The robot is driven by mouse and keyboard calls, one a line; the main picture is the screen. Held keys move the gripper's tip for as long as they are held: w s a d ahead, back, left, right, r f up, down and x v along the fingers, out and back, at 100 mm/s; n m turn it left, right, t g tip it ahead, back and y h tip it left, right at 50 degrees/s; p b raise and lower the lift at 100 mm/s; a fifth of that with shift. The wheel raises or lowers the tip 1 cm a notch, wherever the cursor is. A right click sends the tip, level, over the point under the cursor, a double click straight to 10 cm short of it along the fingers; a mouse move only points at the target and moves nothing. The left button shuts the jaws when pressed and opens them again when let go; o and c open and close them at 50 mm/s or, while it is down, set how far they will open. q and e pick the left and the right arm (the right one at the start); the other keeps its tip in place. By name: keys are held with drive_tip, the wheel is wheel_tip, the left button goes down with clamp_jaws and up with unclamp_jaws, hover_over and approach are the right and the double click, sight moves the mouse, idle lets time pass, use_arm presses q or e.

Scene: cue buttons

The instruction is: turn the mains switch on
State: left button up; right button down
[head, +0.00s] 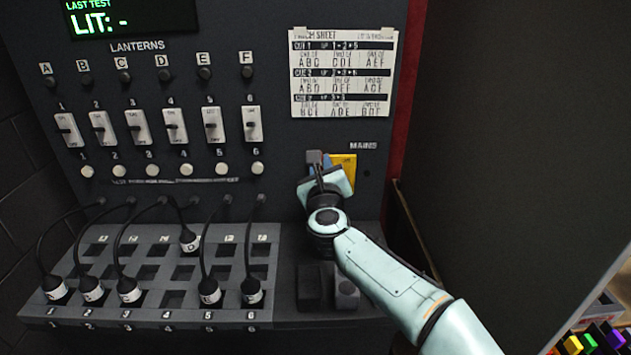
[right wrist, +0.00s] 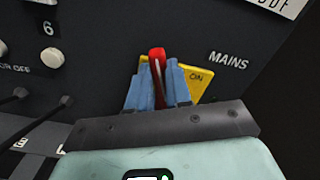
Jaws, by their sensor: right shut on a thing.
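The mains switch shows in the right wrist view as a red-tipped lever (right wrist: 157,54) in front of a yellow plate (right wrist: 203,79) marked ON, beside the word MAINS. The yellow plate also shows in the head view (head: 347,163), partly hidden by my gripper. My right gripper (head: 317,168) is at the switch. Its blue fingers (right wrist: 158,85) are shut on the lever, one on each side, with the red tip sticking out beyond them. The lever leans slightly left in the right wrist view. Its base is hidden. My left gripper is not in view.
A row of rocker switches (head: 174,127) with pale round buttons (head: 152,170) below is left of my right gripper. A patch bay (head: 175,273) with several plugs and dark cables juts out below. A cue sheet (head: 343,72) is above the mains switch.

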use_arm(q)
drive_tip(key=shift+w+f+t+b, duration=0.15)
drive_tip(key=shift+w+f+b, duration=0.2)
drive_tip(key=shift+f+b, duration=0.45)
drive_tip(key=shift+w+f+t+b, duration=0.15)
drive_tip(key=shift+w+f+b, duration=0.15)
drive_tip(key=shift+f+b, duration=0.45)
use_arm(e)
drive_tip(key=shift+d+r+m, duration=0.2)
drive_tip(key=shift+d+m, duration=0.55)
drive_tip(key=shift+m, duration=0.45)
drive_tip(key=shift+d+r+m, duration=0.15)
drive_tip(key=shift+d+m, duration=0.6)
drive_tip(key=shift+m, duration=0.45)
drive_tip(key=c, duration=1)
unclamp_jaws()
drive_tip(key=shift+c, duration=0.2)
drive_tip(key=shift+s, duration=0.1)
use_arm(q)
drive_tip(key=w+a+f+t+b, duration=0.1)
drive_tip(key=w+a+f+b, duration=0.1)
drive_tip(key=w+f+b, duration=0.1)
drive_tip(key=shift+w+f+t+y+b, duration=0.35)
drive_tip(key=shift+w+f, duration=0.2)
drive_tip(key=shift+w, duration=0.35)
use_arm(e)
drive_tip(key=s, duration=1.3)
drive_tip(key=shift+s, duration=0.1)
